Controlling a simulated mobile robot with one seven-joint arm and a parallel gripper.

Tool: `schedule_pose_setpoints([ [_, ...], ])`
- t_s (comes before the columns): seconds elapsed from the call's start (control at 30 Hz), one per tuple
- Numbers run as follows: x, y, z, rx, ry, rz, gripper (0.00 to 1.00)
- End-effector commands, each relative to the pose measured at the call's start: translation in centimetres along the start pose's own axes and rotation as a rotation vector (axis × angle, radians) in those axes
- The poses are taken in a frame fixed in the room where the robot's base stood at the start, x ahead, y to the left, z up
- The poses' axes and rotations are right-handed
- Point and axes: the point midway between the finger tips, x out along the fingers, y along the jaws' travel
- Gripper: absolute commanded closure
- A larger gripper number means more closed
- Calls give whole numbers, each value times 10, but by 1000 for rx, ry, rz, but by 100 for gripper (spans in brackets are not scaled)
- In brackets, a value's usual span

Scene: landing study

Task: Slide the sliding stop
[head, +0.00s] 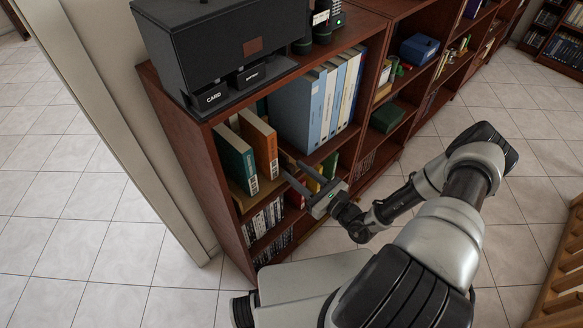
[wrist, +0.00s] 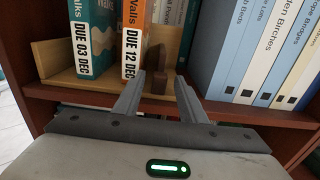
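A light wooden book rack (wrist: 48,58) stands on the shelf in the wrist view. It holds a teal book (wrist: 92,40) and an orange book (wrist: 133,38), both upright with "DUE" labels. The sliding stop appears to be the dark brown wooden piece (wrist: 155,84) just right of the orange book; its rear part is in shade. My gripper (wrist: 159,76) is open, its two fingers pointing into the shelf on either side of the brown piece. Contact cannot be told. In the head view my gripper (head: 291,169) reaches into the bookcase from the right.
White and blue binders (head: 318,105) stand right of the rack, close to my right finger. The shelf board edge (wrist: 245,112) runs below the fingers. A black box with a CARD slot (head: 215,50) sits on the bookcase top. Tiled floor is open in front.

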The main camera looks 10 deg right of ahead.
Motion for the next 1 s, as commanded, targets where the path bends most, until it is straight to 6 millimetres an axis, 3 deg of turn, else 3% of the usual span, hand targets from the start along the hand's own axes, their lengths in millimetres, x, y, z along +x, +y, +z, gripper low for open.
schedule_pose_setpoints([
  [0.3, -80, -1, 0, 1, 2, -5, 62],
  [0.5, -120, -1, 0, 0, 2, -4, 62],
  [0.7, -140, 0, 0, -1, 1, -1, 62],
  [1.0, -144, 0, 0, 0, 1, -1, 62],
])
